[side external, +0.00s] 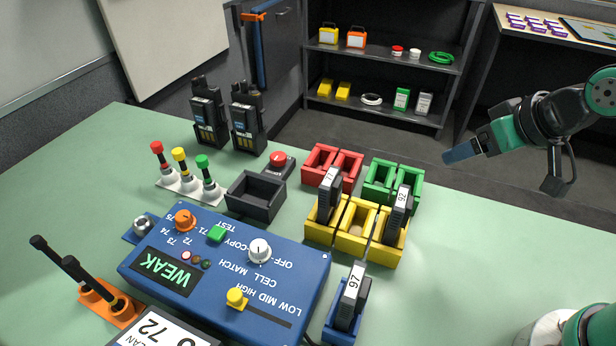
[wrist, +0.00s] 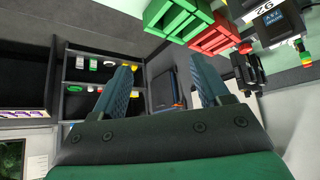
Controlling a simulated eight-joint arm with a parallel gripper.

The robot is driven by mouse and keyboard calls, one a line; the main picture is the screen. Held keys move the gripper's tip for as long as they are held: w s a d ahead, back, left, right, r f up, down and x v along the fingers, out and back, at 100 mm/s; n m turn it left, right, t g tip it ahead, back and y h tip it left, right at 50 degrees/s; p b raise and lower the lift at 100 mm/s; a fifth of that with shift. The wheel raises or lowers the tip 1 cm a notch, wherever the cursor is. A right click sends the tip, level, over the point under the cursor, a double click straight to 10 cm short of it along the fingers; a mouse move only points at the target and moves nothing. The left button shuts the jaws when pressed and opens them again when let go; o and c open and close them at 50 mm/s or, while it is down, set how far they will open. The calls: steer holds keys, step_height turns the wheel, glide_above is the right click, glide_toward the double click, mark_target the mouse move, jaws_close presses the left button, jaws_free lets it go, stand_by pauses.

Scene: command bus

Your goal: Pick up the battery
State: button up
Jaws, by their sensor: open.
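Three dark upright blocks with white number labels look like batteries; which one is meant I cannot tell. One labelled 92 (side external: 399,212) stands in the right yellow bin, another (side external: 330,192) in the left yellow bin, and one labelled 97 (side external: 352,298) in the blue bin (side external: 338,335). My gripper (side external: 450,156) is in the air right of the green bins, well apart from the blocks. In the wrist view my gripper (wrist: 162,75) has its two blue fingers spread with nothing between them.
Red bins (side external: 333,165), green bins (side external: 392,182) and yellow bins (side external: 355,228) stand mid-table. A blue control box (side external: 225,262) reads WEAK. A dark tray (side external: 256,196), two radios (side external: 208,120) and coloured posts (side external: 181,170) stand left. The table's right part is clear.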

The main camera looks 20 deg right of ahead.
mark_target(359, 283)
steer(key=a+m+g, duration=0.1)
steer(key=a, duration=0.2)
steer(key=s+a+m+g+y, duration=0.1)
steer(key=a, duration=0.3)
steer(key=a+m+g, duration=0.1)
steer(key=a, duration=0.3)
steer(key=shift+s+f+m+g+y, duration=0.15)
steer(key=shift+f+m+g+y, duration=0.15)
steer(key=shift+m+g, duration=0.1)
steer(key=s+a+m+g, duration=0.1)
steer(key=s+a, duration=0.1)
steer(key=a, duration=0.1)
steer(key=s+a+f+m+g+h, duration=0.1)
steer(key=a+m, duration=0.1)
steer(key=a, duration=0.1)
steer(key=s+a+m+g, duration=0.1)
steer(key=s+a, duration=0.1)
steer(key=a, duration=0.1)
steer(key=shift+s+a+f+m, duration=0.15)
steer(key=shift+s+a+m, duration=0.05)
steer(key=shift+s+m, duration=0.15)
steer(key=shift+s+a+f+h, duration=0.1)
steer(key=shift+s+a+h, duration=0.15)
steer(key=shift+h, duration=0.05)
steer(key=shift+s+a+f+m, duration=0.1)
steer(key=shift+f+m, duration=0.1)
steer(key=shift+m, duration=0.05)
steer(key=shift+f, duration=2.6)
jaws_close()
